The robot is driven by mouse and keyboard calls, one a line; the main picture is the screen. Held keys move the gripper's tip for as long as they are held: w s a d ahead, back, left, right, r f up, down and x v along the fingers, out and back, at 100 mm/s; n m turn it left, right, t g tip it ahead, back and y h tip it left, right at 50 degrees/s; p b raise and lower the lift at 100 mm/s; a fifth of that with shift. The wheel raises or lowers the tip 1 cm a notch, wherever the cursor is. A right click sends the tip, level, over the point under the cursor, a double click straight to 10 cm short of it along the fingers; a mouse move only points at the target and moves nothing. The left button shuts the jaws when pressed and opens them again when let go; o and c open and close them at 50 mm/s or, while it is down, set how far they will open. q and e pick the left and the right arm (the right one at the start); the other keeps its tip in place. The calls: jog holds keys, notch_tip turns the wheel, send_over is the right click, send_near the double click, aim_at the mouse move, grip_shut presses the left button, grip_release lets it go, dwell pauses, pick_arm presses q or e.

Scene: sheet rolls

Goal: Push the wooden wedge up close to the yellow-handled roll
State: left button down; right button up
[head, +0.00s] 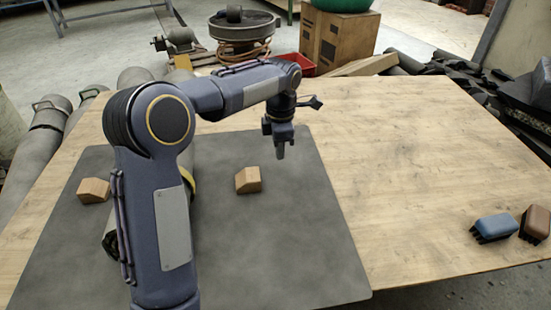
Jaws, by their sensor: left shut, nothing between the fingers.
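A roll (110,243) lies on the dark grey mat (285,255), mostly hidden behind my left arm; a curved yellow piece (191,181) shows at its right side. One wooden wedge (248,180) sits on the mat to the right of the roll, with bare mat between them. Another wooden wedge (94,190) sits left of the roll, near the mat's left edge. My left gripper (281,153) is shut and empty, pointing down over the mat, to the right of and beyond the right wedge, apart from it. My right gripper is not in view.
Beyond the far edge are a cardboard box (338,40) and a red bin (299,64).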

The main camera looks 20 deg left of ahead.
aim_at(222, 188)
pick_arm(q)
notch_tip(222, 188, down, 9)
jog(key=b, duration=0.3)
jog(key=shift+s+f, duration=0.1)
jog(key=a, duration=0.1)
jog(key=s+a+b, duration=0.1)
jog(key=shift+s+a, duration=0.3)
jog(key=shift+a, duration=0.1)
jog(key=shift+s+a+b, duration=0.2)
jog(key=shift+a+b, duration=0.15)
jog(key=s+a+p, duration=0.1)
jog(key=s+a, duration=0.1)
jog(key=a, duration=0.1)
jog(key=s+a+p, duration=0.1)
jog(key=s+a, duration=0.1)
jog(key=a, duration=0.1)
jog(key=s+a+p, duration=0.1)
jog(key=s+a, duration=0.1)
jog(key=a, duration=0.2)
jog(key=shift+s+a+r, duration=0.1)
jog(key=shift+s+r, duration=0.05)
jog(key=shift+r, duration=0.05)
jog(key=shift+s+a+f, duration=0.1)
jog(key=shift+a, duration=0.1)
